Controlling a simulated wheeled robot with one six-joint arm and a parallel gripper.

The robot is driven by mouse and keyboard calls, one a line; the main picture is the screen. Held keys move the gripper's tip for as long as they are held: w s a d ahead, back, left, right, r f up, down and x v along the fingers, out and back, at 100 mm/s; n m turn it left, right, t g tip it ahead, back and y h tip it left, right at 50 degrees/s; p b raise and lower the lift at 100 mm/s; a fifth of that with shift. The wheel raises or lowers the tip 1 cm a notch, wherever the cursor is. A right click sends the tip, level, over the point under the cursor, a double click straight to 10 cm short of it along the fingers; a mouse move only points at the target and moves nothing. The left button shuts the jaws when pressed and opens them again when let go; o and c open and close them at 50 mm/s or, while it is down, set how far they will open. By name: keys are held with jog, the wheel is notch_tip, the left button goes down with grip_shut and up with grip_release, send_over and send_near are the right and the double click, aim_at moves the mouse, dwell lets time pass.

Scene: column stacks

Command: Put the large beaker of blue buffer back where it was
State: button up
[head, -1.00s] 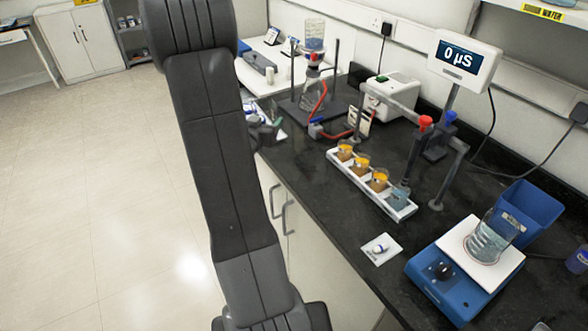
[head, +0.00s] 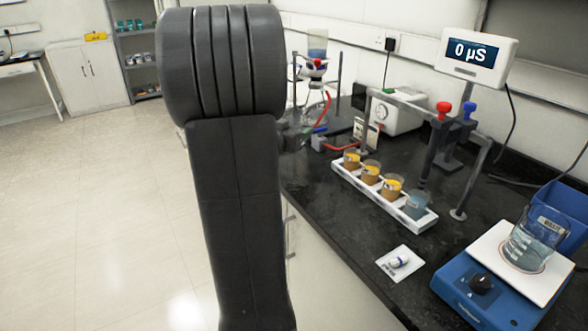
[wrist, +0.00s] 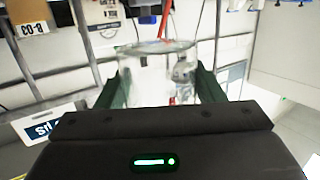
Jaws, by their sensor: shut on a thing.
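My gripper (wrist: 162,85) is shut on a large clear glass beaker (wrist: 150,68), with one green finger on each side of it in the wrist view. The beaker's round rim shows above the fingers, and its lower part is hidden by my gripper. I cannot tell the colour or level of any liquid in it. In the head view my own arm hides the held beaker and most of my gripper. Another glass beaker (head: 532,243) with bluish liquid and a label stands on a blue stirrer (head: 478,302) at the right.
A white rack (head: 347,183) holds several small beakers, amber and one bluish, near the bench's front edge. A probe stand (head: 483,160), a meter display (head: 475,54) and a blue bin (head: 567,203) stand behind and right. Bare black bench (head: 330,222) lies left of the rack.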

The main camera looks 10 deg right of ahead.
aim_at(294, 167)
notch_tip(294, 167, down, 8)
jog(key=shift+f+b, duration=0.1)
jog(key=shift+b, duration=1.05)
jog(key=shift+f, duration=0.1)
jog(key=o, duration=1.1)
jog(key=shift+c, duration=0.2)
jog(key=p+v, duration=0.1)
jog(key=v, duration=1.1)
